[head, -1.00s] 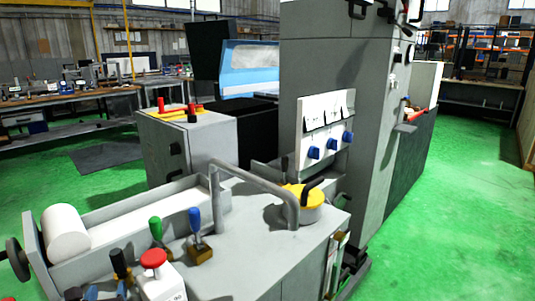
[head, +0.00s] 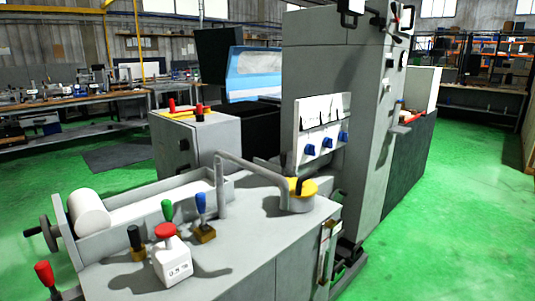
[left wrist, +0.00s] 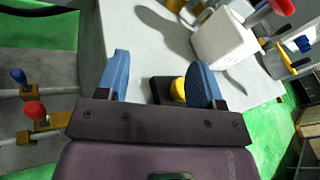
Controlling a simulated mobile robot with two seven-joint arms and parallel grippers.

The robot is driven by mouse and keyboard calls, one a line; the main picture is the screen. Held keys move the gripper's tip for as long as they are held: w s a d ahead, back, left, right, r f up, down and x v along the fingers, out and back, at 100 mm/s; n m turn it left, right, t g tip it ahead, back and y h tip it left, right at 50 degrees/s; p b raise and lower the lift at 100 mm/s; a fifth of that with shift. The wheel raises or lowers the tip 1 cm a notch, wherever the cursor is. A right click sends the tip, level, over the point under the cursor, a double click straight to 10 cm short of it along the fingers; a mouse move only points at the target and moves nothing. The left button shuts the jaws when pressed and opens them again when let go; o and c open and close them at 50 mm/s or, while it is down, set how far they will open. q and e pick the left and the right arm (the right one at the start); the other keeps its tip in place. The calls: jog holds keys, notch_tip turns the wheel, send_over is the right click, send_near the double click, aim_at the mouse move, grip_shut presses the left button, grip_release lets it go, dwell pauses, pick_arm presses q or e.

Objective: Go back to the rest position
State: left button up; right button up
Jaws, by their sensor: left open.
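My left gripper (left wrist: 163,80) shows in the left wrist view, its two blue fingers spread apart with nothing held between them. A lever with a yellow base (left wrist: 178,90) lies beyond the fingers, partly hidden by the right one. The white block with a red knob (left wrist: 222,40) stands at the upper right of that view, clear of the fingers. In the head view this white block (head: 171,262) stands on the grey grinder (head: 245,245), beside a black-knobbed lever (head: 136,243). Neither gripper shows in the head view.
Green- and blue-knobbed levers (head: 202,215) stand behind the block, and a red-knobbed lever (head: 45,275) at the lower left. A bent grey pipe (head: 250,170) reaches to a yellow-topped cylinder (head: 298,195). Green floor (head: 455,220) is open at right.

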pick_arm(q)
jog(key=s+d+f+n+g, duration=0.1)
jog(key=s+f+n+g, duration=0.15)
jog(key=s+n, duration=0.3)
jog(key=s+d+f+n+g+h, duration=0.1)
jog(key=s+f+n+g, duration=0.2)
jog(key=s, duration=0.4)
jog(key=s+d+f+n+g, duration=0.1)
jog(key=s+f+n+g, duration=0.1)
jog(key=s+n, duration=0.4)
jog(key=s+d+r+n+g+h, duration=0.1)
jog(key=s+d+n+g+h, duration=0.2)
jog(key=s, duration=0.4)
jog(key=s+d+n+g, duration=0.2)
jog(key=s+d+n, duration=0.2)
jog(key=s+n, duration=0.15)
jog(key=s+d+r+n+g+h, duration=0.1)
jog(key=s+d+n+g+h, duration=0.15)
jog(key=s, duration=0.45)
jog(key=w+d+r+t+p, duration=0.1)
jog(key=w+t+p, duration=0.6)
jog(key=w+t, duration=0.4)
jog(key=shift+w+r+h, duration=0.35)
jog(key=shift+w+r, duration=0.05)
jog(key=shift+w, duration=0.25)
jog(key=shift+c, duration=0.3)
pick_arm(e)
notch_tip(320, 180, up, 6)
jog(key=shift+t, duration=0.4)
